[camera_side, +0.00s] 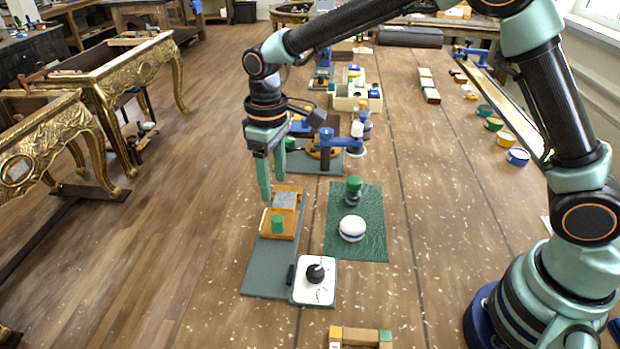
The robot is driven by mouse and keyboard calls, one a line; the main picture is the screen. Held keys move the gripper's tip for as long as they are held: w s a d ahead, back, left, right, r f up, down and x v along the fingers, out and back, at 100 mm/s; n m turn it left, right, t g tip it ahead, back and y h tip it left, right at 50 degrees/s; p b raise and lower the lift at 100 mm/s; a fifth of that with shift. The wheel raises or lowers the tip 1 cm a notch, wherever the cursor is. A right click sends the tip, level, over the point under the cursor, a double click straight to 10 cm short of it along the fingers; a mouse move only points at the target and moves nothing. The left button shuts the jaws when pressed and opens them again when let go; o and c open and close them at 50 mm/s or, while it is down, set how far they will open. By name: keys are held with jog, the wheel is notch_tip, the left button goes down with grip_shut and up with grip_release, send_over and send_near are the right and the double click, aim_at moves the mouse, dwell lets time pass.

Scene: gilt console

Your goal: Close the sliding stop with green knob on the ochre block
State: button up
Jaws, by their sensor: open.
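The ochre block (292,191) sits on a grey-green base board (263,275) left of the middle of the table. An ochre sliding piece with a green knob (278,224) lies at its near part, and a grey speckled plate (285,200) shows just behind the knob. My gripper (272,193) points down over the far left part of the block, behind and slightly left of the green knob. Its fingers are apart and nothing shows between them. I cannot tell whether a fingertip touches the block.
A white plate with a black knob (315,272) is at the board's near right corner. A green mat (374,247) to the right bears a white round object (352,228) and a green-capped jar (353,190). A blue clamp-like tool (336,143) stands behind. The table's right middle is clear.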

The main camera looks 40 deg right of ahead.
notch_tip(320, 180, up, 2)
jog(key=shift+r, duration=0.15)
dwell(0.3)
jog(key=s+d+r+m+t, duration=0.3)
jog(key=s+d+r, duration=0.3)
jog(key=d+r, duration=0.35)
jog(key=s+d+m+t, duration=0.2)
jog(key=s+d+m, duration=0.1)
jog(key=s+d, duration=0.5)
jog(key=shift+s+t, duration=0.3)
jog(key=shift+s, duration=0.55)
jog(key=shift+o, duration=0.3)
